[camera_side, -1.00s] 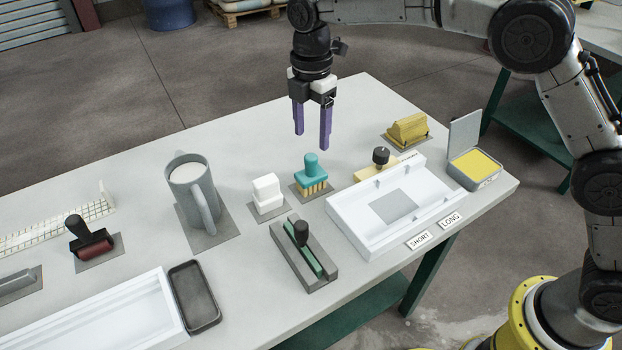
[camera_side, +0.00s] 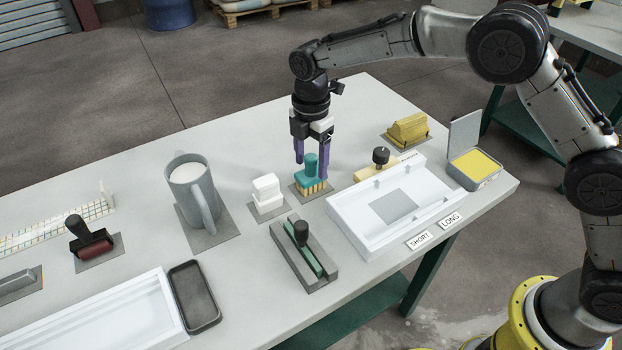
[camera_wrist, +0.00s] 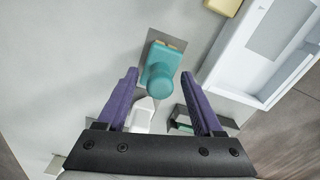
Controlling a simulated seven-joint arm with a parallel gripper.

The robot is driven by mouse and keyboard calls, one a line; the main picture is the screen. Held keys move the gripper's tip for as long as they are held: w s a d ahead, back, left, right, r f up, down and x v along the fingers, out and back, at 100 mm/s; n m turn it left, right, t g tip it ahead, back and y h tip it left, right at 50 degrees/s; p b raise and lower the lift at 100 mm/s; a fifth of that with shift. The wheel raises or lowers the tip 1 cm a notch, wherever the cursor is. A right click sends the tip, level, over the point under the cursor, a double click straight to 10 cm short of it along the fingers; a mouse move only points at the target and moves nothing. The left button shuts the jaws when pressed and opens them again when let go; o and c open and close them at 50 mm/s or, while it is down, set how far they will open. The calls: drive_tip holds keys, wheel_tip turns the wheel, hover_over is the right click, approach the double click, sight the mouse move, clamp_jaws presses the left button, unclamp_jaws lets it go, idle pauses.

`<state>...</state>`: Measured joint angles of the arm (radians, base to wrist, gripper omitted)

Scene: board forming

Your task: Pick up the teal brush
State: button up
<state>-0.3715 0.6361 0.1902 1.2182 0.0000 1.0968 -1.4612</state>
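The teal brush (camera_side: 311,175) stands upright on a grey mat, its yellowish bristles down and its teal knob up. In the wrist view the teal brush (camera_wrist: 160,70) shows beyond my fingertips, roughly centred between them. My gripper (camera_side: 311,163) is low over the brush, with its purple fingers apart on either side of the knob. In the wrist view my gripper (camera_wrist: 165,78) is open with a clear gap on both sides. Whether a finger touches the brush cannot be told.
A white block (camera_side: 267,194) stands just left of the brush. A white tray frame (camera_side: 345,222) lies close on the right. A grey mug (camera_side: 190,190) is farther left, and a grey block with a dark knob (camera_side: 304,262) is in front. The table behind is clear.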

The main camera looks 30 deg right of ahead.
clamp_jaws()
idle(1.3)
